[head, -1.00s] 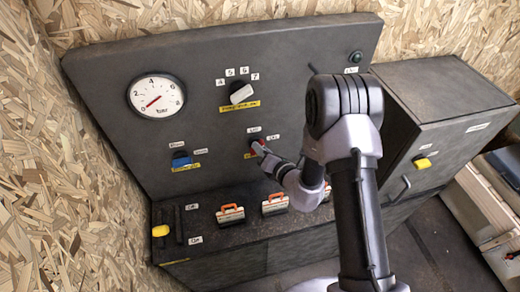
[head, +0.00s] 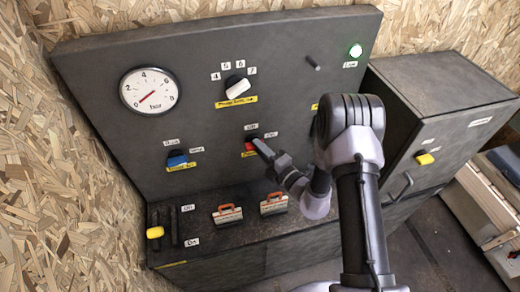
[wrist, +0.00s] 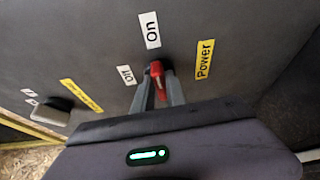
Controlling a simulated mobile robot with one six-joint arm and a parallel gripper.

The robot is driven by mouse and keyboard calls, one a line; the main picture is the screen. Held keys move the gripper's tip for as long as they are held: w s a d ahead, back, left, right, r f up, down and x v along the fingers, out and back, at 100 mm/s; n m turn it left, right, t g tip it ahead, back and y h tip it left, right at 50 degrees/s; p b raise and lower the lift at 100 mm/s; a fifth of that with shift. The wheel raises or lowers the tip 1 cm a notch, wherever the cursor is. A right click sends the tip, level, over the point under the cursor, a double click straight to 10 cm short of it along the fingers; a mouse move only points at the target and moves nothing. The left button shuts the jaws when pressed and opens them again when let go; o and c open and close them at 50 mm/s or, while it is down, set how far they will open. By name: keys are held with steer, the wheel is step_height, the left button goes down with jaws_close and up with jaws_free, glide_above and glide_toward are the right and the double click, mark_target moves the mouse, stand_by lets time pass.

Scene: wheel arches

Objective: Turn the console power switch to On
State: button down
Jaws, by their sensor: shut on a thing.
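The red power switch (head: 250,146) is on the sloped console panel (head: 200,115), above a yellow "Power" label seen in the wrist view (wrist: 204,59). My gripper (head: 261,150) is shut on the switch. The wrist view shows the red knob (wrist: 156,76) between the two fingers (wrist: 159,92). The knob's end points toward the "On" label (wrist: 150,30). A second small label (wrist: 126,75) lies to the knob's left.
A pressure gauge (head: 150,90), a white selector knob (head: 238,89) and a blue switch (head: 177,160) are on the panel. Below are orange-handled clips (head: 228,214) and a yellow-tipped lever (head: 155,232). A grey cabinet (head: 440,100) stands at the right.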

steer(key=shift+m, duration=0.3)
stand_by(0.4)
steer(key=c, duration=1.4)
jaws_free()
steer(key=shift+w, duration=0.1)
steer(key=shift+o, duration=0.2)
steer(key=v, duration=1.7)
steer(key=shift+f, duration=0.25)
steer(key=shift+d, duration=0.1)
